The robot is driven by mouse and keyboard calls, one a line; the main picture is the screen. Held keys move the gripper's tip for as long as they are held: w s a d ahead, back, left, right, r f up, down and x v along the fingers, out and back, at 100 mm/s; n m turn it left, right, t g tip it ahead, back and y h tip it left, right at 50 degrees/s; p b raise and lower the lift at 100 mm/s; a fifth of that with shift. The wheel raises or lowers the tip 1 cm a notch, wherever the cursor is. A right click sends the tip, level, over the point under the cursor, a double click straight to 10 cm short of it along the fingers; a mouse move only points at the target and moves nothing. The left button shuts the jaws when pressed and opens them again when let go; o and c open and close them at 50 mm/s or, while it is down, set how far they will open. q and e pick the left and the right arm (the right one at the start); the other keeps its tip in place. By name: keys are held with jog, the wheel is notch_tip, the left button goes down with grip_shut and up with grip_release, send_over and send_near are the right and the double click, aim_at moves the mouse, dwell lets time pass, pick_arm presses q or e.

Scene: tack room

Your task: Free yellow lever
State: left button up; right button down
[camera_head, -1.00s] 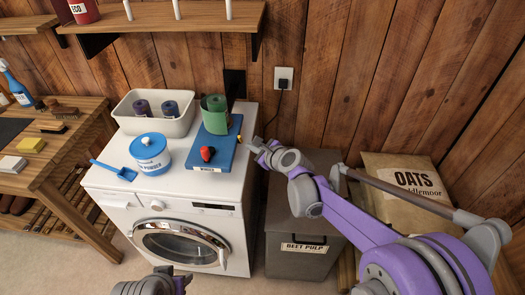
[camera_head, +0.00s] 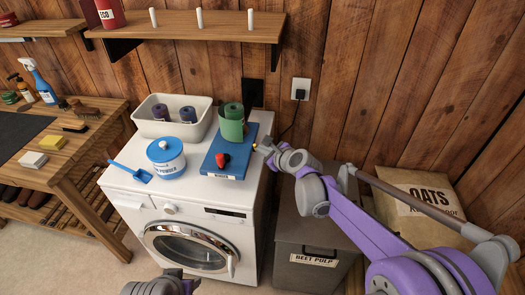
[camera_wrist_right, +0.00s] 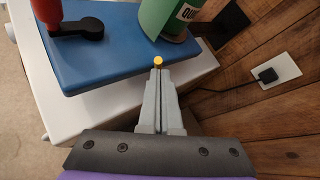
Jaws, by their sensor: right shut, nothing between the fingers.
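A blue box (camera_head: 211,163) lies on the white washing machine (camera_head: 125,185). It carries a red-knobbed lever (camera_head: 223,161) on a black arm, also in the right wrist view (camera_wrist_right: 47,13). A green roll (camera_head: 232,125) stands on the box's back part. Of the yellow lever (camera_head: 254,146) only a small yellow tip shows, at the box's right edge; the rest is hidden. My right gripper (camera_head: 261,148) is shut and empty. In the right wrist view its fingertips (camera_wrist_right: 158,72) are right at the yellow tip (camera_wrist_right: 158,61); contact cannot be told. My left gripper (camera_head: 165,284) is partly in view at the bottom edge.
A white tub (camera_head: 150,127) with two dark rolls, a blue-lidded powder tub (camera_head: 168,168) and a blue scoop (camera_head: 135,174) stand left of the box. A grey beet pulp bin (camera_head: 310,235) is right of the machine. The wooden wall and socket (camera_head: 300,90) are behind.

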jog(key=shift+w+r+g, duration=0.25)
jog(key=shift+g, duration=0.25)
pick_arm(q)
jog(key=r+p, duration=0.1)
jog(key=w+r+p, duration=0.1)
jog(key=r+p, duration=0.1)
jog(key=r, duration=0.1)
jog(key=shift+w, duration=0.35)
pick_arm(e)
jog(key=w+r+m+g, duration=0.1)
jog(key=g, duration=0.1)
jog(key=w+r+m+g, duration=0.1)
jog(key=w+g, duration=0.1)
jog(key=w+d+r+m+g, duration=0.1)
jog(key=g, duration=0.1)
jog(key=shift+w+g+y, duration=0.3)
jog(key=shift+w, duration=0.05)
jog(key=shift+s, duration=0.1)
